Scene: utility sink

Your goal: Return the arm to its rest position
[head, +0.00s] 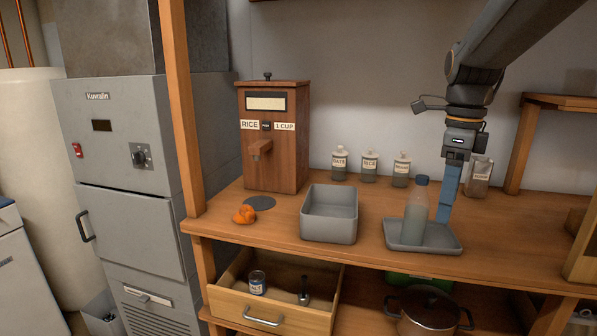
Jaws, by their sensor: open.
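My arm reaches in from the upper right, and my gripper (445,212) points down over the right side of the wooden counter (510,225). Its blue fingers overlap in this view, so the gap between them is hidden; the gripper is open. The fingers are just right of a clear bottle with a blue cap (416,213), which stands upright on a grey tray (453,245). The fingertips are low over the tray. I cannot tell whether they touch the bottle or the tray.
A grey bin (330,222), an orange item (244,214) and a wooden rice dispenser (273,150) stand left of the tray. Several labelled jars (370,166) line the wall behind. A pouch (479,178) stands right of my gripper. An open drawer (265,312) juts out below.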

